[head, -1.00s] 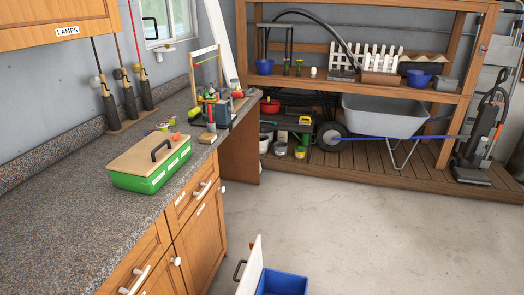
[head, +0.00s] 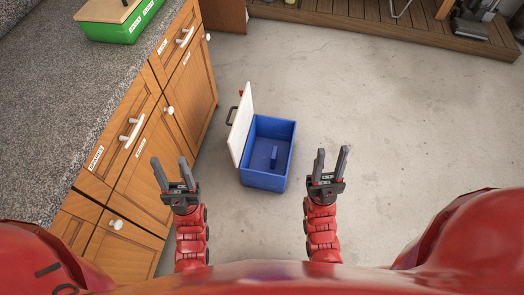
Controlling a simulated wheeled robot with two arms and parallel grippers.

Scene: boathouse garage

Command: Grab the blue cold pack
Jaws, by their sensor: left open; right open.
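A blue cooler box (head: 265,178) stands on the concrete floor ahead of me, with its white lid (head: 240,125) swung open to the left. Inside it, a small blue block, seemingly the cold pack (head: 273,157), stands near the middle of the box floor. My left gripper (head: 171,172) is open and empty, left of the box near the cabinet fronts. My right gripper (head: 329,163) is open and empty, to the right of the box. Neither gripper touches the box.
Wooden cabinets (head: 150,135) with drawers and white handles run along the left under a speckled counter (head: 75,95). A green box with a wooden lid (head: 118,20) sits on the counter. A wooden deck (head: 390,28) lies at the back. The floor to the right is clear.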

